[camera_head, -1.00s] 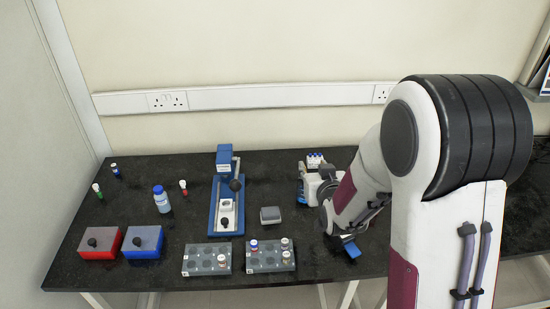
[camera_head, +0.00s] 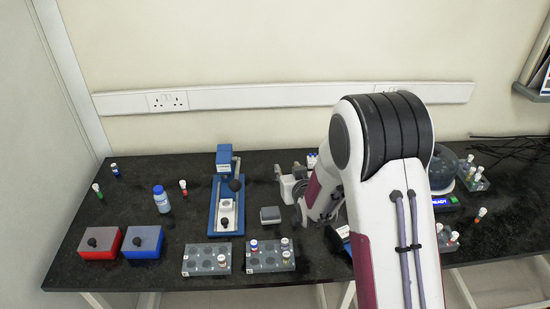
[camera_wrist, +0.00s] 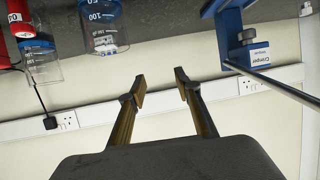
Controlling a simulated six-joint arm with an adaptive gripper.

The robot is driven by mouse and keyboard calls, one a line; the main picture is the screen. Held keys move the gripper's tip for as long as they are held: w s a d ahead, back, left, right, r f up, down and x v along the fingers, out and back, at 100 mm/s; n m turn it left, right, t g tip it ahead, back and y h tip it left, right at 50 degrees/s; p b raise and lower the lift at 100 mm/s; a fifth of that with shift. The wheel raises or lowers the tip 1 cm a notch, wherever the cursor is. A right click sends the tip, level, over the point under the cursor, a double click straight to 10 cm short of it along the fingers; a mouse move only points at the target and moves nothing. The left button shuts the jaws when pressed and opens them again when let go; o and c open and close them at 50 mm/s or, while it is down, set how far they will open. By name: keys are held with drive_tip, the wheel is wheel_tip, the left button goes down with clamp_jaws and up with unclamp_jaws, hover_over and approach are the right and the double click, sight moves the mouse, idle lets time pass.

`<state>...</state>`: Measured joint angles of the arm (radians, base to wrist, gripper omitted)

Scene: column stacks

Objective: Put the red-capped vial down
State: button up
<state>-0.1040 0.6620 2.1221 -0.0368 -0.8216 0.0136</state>
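Several small vials with reddish and white caps show in the head view. I cannot tell which is the red-capped vial of the task. My gripper (camera_wrist: 160,88) is open in the wrist view, with no vial between its fingers. The wrist view looks toward the wall and bench, upside down. In the head view my gripper is largely hidden behind my arm.
A blue crimper (camera_wrist: 231,35) stands right of my fingers in the wrist view; a blue-marked glass vessel (camera_wrist: 100,25) is at upper left. In the head view, a red box (camera_head: 99,250), blue box (camera_head: 143,248), blue-capped bottle (camera_head: 162,203) and blue press (camera_head: 226,210) occupy the left.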

drive_tip(key=w+a, duration=0.3)
drive_tip(key=w, duration=0.3)
drive_tip(key=shift+w+a+f+n+y, duration=0.15)
drive_tip(key=shift+a+f+n+y, duration=0.15)
drive_tip(key=shift+y, duration=0.1)
drive_tip(key=shift+r, duration=0.1)
idle(0.3)
drive_tip(key=s+d+r+m+g+h, duration=0.15)
drive_tip(key=s+d+r, duration=0.25)
drive_tip(key=s+r, duration=0.45)
drive_tip(key=s+d+r+g+h, duration=0.15)
drive_tip(key=s+d+r, duration=0.25)
drive_tip(key=s+r, duration=0.5)
drive_tip(key=s+d+g, duration=0.3)
drive_tip(key=s+g, duration=0.1)
drive_tip(key=s, duration=2.9)
drive_tip(key=shift+d+m+g, duration=0.15)
drive_tip(key=shift+m+g, duration=0.2)
drive_tip(key=shift+g, duration=0.05)
